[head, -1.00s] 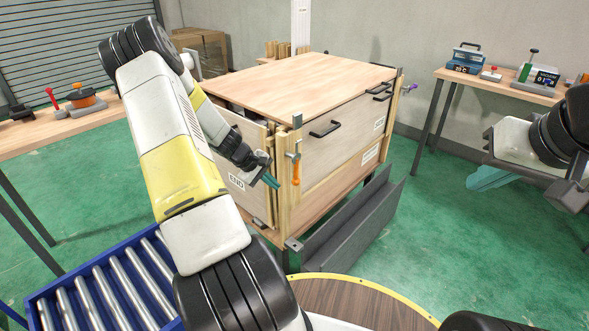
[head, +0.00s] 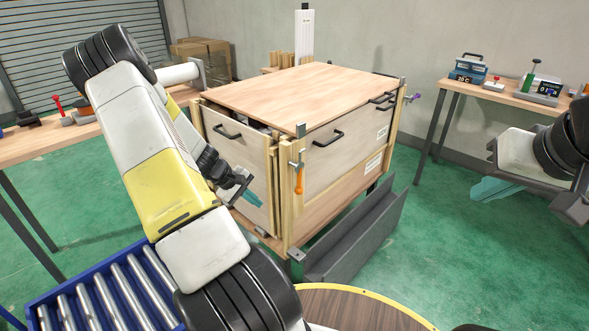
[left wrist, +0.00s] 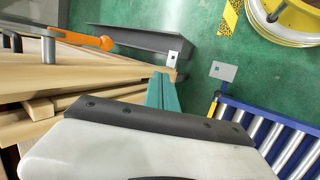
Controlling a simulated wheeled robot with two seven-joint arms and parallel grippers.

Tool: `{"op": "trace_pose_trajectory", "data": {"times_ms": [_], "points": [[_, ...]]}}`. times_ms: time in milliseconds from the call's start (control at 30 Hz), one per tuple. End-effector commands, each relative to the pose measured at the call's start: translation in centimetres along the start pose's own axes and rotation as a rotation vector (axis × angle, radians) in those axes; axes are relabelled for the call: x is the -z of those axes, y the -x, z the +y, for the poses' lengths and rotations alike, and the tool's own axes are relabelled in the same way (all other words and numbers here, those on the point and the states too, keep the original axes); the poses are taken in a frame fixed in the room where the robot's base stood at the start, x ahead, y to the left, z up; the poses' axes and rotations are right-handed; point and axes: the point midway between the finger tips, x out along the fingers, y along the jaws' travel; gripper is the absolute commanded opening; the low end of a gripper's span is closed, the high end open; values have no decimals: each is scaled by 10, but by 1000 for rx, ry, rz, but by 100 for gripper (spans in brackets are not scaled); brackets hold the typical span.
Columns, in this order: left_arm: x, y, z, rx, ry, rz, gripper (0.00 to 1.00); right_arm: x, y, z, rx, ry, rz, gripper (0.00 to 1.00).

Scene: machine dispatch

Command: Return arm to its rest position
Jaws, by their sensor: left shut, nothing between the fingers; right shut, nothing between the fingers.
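My left arm comes in from the left of the head view, in front of a large wooden crate (head: 340,135). My left gripper (head: 248,196) has teal fingers, shut and empty, in front of the crate's left panel (head: 240,150). The fingers also show in the left wrist view (left wrist: 163,92), close to the crate's wooden edge. I cannot tell whether they touch it. My right gripper (head: 496,188) is at the right edge of the head view, its teal fingers shut and empty, over open floor.
A blue roller conveyor (head: 100,290) is below my left arm. A dark grey trough (head: 355,240) runs along the crate's front. An orange-handled latch (head: 298,178) sits at the crate's corner. A bench with devices (head: 500,95) stands at right. Green floor between is clear.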

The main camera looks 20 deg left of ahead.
Motion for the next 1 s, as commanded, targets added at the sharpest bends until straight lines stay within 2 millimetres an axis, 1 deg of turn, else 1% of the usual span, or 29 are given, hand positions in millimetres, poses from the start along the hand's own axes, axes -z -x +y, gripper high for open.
{"op": "trace_pose_trajectory", "data": {"times_ms": [167, 267, 367, 400, 467, 500, 567, 600, 667, 700, 833, 900, 1000], "points": [[-2, 2, 4, 4, -14, 0, 0, 0, 0, 0, 0, 0, 0, 0], [-14, 12, 22, 25, -77, 1, 0, 0, 0, 0, 0, 0, 0, 0], [-40, 33, 51, 63, -197, 2, 0, 0, 0, 0, 0, 0, 0, 0], [-53, 44, 65, 81, -255, 5, 0, 0, 0, 0, 0, 0, 0, 0], [-76, 61, 84, 108, -343, 10, 0, 0, 0, 0, 0, 0, 0, 0], [-91, 72, 95, 125, -400, 13, 0, 0, 0, 0, 0, 0, 0, 0], [-115, 89, 110, 146, -483, 21, 0, 0, 0, 0, 0, 0, 0, 0], [-131, 101, 119, 159, -536, 28, 0, 0, 0, 0, 0, 0, 0, 0], [-155, 118, 130, 176, -614, 39, 0, 0, 0, 0, 0, 0, 0, 0], [-172, 130, 136, 184, -664, 48, 0, 0, 0, 0, 0, 0, 0, 0], [-223, 167, 148, 201, -818, 82, 0, 0, 0, 0, 0, 0, 0, 0], [-250, 187, 149, 202, -895, 103, 0, 0, 0, 0, 0, 0, 0, 0], [-286, 213, 144, 194, -999, 132, 0, 0, 0, 0, 0, 0, 0, 0]]}}
